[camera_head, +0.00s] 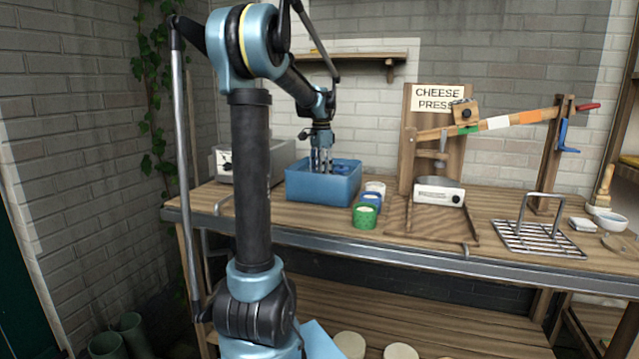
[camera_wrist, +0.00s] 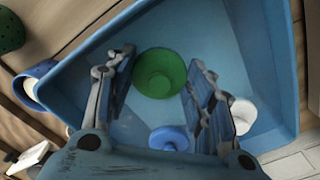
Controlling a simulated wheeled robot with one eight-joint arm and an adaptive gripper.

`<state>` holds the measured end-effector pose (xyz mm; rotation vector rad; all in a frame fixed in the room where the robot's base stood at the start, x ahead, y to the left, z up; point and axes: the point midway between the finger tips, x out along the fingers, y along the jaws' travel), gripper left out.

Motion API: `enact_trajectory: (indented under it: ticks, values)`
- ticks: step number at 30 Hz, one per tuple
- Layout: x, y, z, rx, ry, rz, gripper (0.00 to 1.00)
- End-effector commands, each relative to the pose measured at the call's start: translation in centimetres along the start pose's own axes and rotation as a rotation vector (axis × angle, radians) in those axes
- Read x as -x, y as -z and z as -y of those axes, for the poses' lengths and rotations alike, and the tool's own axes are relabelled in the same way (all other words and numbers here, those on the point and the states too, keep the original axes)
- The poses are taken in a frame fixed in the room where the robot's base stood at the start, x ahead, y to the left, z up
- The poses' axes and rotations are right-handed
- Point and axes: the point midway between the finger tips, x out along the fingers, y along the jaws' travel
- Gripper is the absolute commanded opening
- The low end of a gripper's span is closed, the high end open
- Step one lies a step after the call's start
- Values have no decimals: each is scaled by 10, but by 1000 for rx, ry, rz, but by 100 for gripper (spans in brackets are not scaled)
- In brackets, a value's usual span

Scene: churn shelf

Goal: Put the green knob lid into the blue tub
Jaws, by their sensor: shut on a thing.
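The blue tub (camera_head: 312,190) stands on the wooden bench left of centre, and its inside fills most of the wrist view (camera_wrist: 235,70). My gripper (camera_head: 321,168) reaches down into the tub's opening. In the wrist view my gripper (camera_wrist: 162,62) has the green knob lid (camera_wrist: 158,66) between its fingertips, and it is shut on it. The lid shows against the tub's inside, knob toward the camera. I cannot tell whether it touches the tub's floor. In the head view the lid is hidden.
A blue knob lid (camera_wrist: 169,139) and a white lid (camera_wrist: 243,113) also show inside the tub. A green pot (camera_head: 365,218), a blue pot (camera_head: 371,200) and a white pot (camera_head: 376,187) stand right of the tub. The cheese press (camera_head: 437,194) is farther right, with a wire rack (camera_head: 538,239) beyond.

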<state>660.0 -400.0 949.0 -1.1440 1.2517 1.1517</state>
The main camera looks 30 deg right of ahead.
Motion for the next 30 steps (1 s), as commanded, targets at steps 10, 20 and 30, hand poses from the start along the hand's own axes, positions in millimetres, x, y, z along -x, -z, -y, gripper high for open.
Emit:
enact_trajectory:
  ticks: [10,20,30]
  values:
    - [-38,0,0,0,0,0,32]
    - [-40,0,0,1,0,0,32]
    - [-48,-1,1,1,0,0,32]
